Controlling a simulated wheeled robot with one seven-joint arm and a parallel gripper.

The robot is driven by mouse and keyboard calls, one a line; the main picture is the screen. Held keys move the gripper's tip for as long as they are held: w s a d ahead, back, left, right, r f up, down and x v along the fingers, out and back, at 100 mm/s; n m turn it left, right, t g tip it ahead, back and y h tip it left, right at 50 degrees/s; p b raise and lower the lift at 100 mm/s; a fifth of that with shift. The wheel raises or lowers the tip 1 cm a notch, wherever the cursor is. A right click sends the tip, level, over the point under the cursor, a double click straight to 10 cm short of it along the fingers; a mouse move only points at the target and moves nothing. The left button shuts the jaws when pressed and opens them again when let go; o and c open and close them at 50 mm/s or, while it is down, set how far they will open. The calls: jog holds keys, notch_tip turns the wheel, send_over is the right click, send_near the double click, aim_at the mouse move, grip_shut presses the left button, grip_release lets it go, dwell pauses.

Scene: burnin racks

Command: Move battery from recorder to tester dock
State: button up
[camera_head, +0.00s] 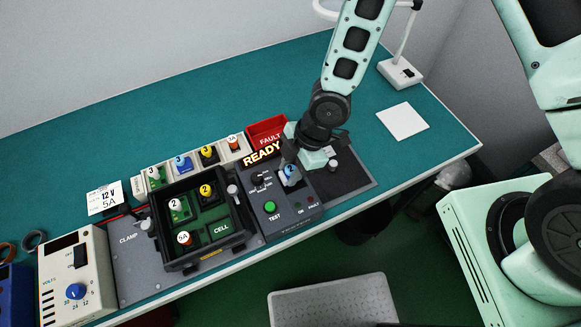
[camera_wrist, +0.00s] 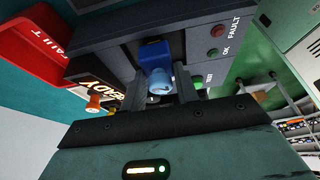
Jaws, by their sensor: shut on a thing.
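A blue battery (camera_head: 289,173) with a round light-blue top marked 2 is at the dock area of the black tester (camera_head: 297,209). My gripper (camera_head: 292,163) is shut on this battery. In the wrist view, the two fingers (camera_wrist: 160,88) stand on either side of the light-blue top, and the blue body (camera_wrist: 154,54) meets the tester's panel. I cannot tell whether it is fully seated. The recorder (camera_head: 240,238) is the open black box left of the tester. Its bay marked CELL (camera_head: 221,229) looks empty; green, yellow-topped and 5A parts sit in other bays.
A rack of spare parts (camera_head: 152,178) stands behind the recorder. A red FAULT bin (camera_head: 267,131) and the READY sign (camera_head: 262,153) are close to my gripper. A power supply (camera_head: 75,277) stands at left. A white sheet (camera_head: 403,121) lies at right, with clear teal table around it.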

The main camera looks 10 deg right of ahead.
jog(key=shift+f+b, duration=0.5)
dwell(1.1)
jog(key=o, duration=1.1)
jog(key=shift+r, duration=0.1)
jog(key=shift+r+p, duration=2.05)
jog(key=shift+r, duration=0.35)
jog(key=shift+r, duration=0.1)
jog(key=shift+r+p, duration=1.65)
jog(key=shift+r, duration=0.3)
jog(key=shift+w, duration=0.1)
